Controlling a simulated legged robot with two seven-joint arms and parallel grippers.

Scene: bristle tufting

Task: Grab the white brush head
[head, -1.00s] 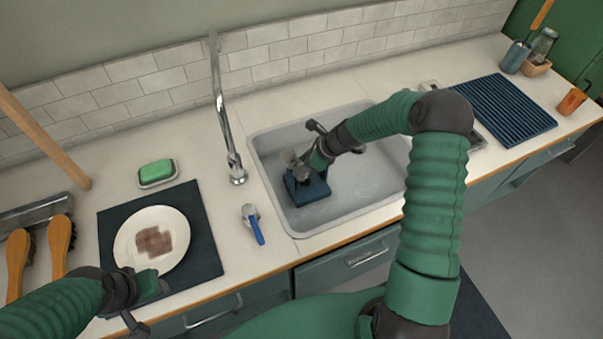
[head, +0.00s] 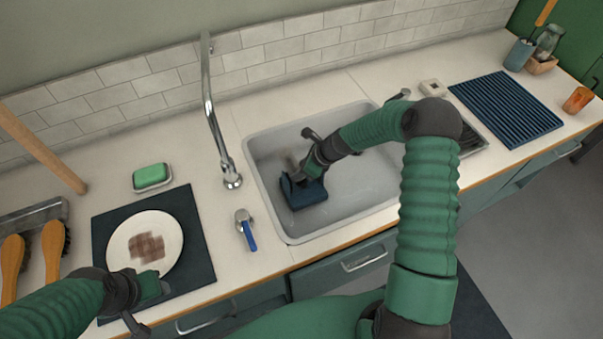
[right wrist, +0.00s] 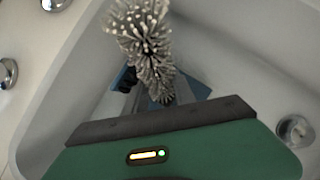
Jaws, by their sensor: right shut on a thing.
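The white brush head (right wrist: 145,38), with pale grey-white bristles, stands out large at the top of the right wrist view. In the head view it is a small, blurred pale shape (head: 289,160) over the sink. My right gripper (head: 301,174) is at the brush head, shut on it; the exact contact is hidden. A dark blue block or holder (head: 304,194) is in the sink just below the gripper. I cannot tell whether the brush touches it. My left gripper (head: 150,299) is over the near edge of the dark mat, by the plate; its fingers are unclear.
The grey sink (head: 370,195) surrounds the right gripper. A plate (head: 118,240) with a brown stain lies on the dark mat (head: 197,240). Green soap (head: 151,175) sits behind.

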